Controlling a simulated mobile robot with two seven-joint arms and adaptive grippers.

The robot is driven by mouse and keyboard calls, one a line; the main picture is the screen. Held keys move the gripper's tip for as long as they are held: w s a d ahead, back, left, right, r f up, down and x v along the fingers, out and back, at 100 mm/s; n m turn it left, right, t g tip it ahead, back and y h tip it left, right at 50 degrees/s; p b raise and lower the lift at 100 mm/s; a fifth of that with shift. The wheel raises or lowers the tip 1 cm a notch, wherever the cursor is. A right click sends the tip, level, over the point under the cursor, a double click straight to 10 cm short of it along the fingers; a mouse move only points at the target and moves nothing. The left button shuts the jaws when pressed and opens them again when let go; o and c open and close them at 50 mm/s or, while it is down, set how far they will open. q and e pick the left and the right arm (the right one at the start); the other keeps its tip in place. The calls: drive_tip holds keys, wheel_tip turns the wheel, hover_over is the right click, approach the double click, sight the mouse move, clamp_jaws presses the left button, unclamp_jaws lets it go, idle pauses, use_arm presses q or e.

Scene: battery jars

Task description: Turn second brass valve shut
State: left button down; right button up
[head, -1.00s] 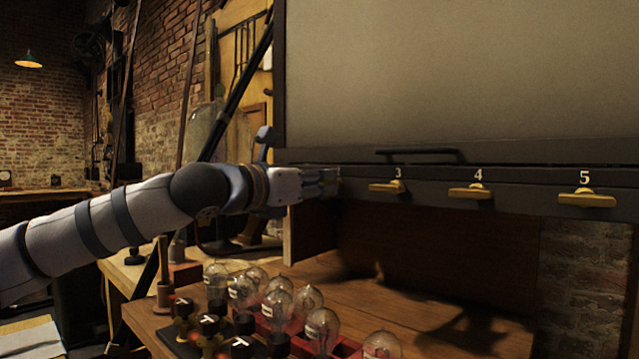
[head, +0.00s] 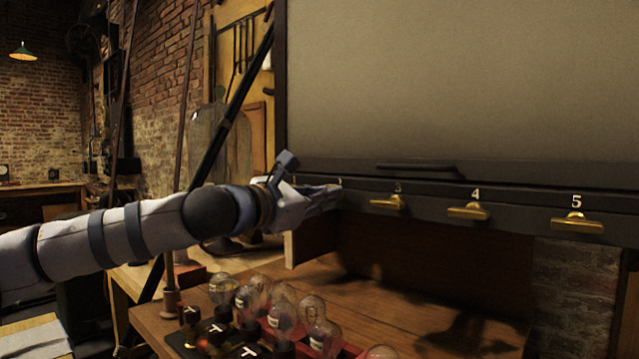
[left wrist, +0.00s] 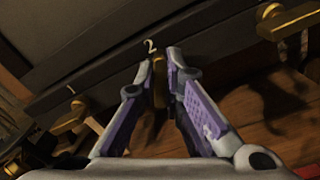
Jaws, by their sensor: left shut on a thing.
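The second brass valve (left wrist: 159,82) shows between my left fingers in the left wrist view, just below the painted number 2 on the dark rail. My left gripper (left wrist: 161,60) is shut on it, one finger on each side. In the head view my left gripper (head: 332,193) reaches the left end of the rail and hides this valve. The exact angle of its handle is hard to tell. My right gripper is in neither view.
Brass valves three (head: 388,202), four (head: 468,211) and five (head: 577,222) run along the rail to the right. Valve one (left wrist: 76,118) is at left in the wrist view. Glass bulbs (head: 283,314) stand on the wooden bench (head: 420,300) below.

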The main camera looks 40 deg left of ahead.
use_arm(q)
drive_tip(key=m+p, duration=0.2)
drive_tip(key=m, duration=0.4)
drive_tip(key=m+p, duration=0.3)
drive_tip(key=m, duration=0.3)
drive_tip(key=shift+d+f, duration=0.15)
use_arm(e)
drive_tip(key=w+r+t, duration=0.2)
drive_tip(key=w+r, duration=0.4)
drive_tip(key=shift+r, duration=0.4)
use_arm(q)
drive_tip(key=shift+f+m, duration=0.1)
drive_tip(key=shift+m, duration=0.3)
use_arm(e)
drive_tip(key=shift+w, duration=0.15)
use_arm(q)
drive_tip(key=c, duration=1.7)
unclamp_jaws()
drive_tip(key=shift+s, duration=0.15)
drive_tip(key=s, duration=1.1)
drive_tip(key=shift+s+a, duration=0.35)
drive_tip(key=shift+a, duration=0.1)
